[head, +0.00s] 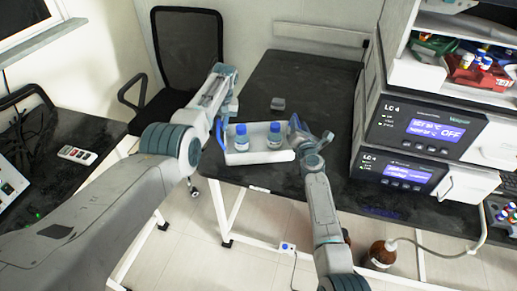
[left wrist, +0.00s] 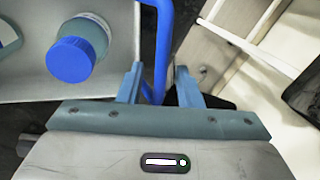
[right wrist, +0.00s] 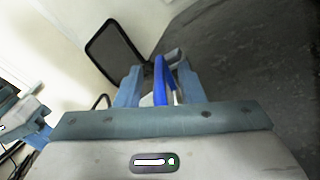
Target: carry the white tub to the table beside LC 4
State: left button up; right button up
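The white tub (head: 240,158) appears to rest near the front edge of the black table (head: 300,80), left of the LC 4 units (head: 425,125). It holds two blue-capped bottles, a left one (head: 241,140) and a right one (head: 273,135). My left gripper (head: 222,112) is at the tub's left end; its fingers stand apart on either side of a blue handle (left wrist: 163,40). My right gripper (head: 303,140) is at the right end, its fingers apart around the other blue handle (right wrist: 161,80). Gaps show between handles and fingers. The tub's wall shows in the left wrist view (left wrist: 30,90).
A small grey object (head: 278,103) lies on the table behind the tub. A black chair (head: 187,48) stands at the back left. A brown bottle (head: 381,254) stands on the floor at right. A side table with a remote (head: 77,155) is at left. The table's back is clear.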

pick_arm(q)
notch_tip(320, 180, up, 12)
jog(key=d, duration=0.2)
jog(key=shift+w+d+f, duration=0.15)
jog(key=shift+d+f, duration=0.05)
pick_arm(e)
jog(key=s+d, duration=0.1)
jog(key=s, duration=1.1)
jog(key=shift+d, duration=0.35)
jog(key=shift+w, duration=0.1)
pick_arm(q)
jog(key=shift+f, duration=0.1)
pick_arm(e)
jog(key=shift+f, duration=0.15)
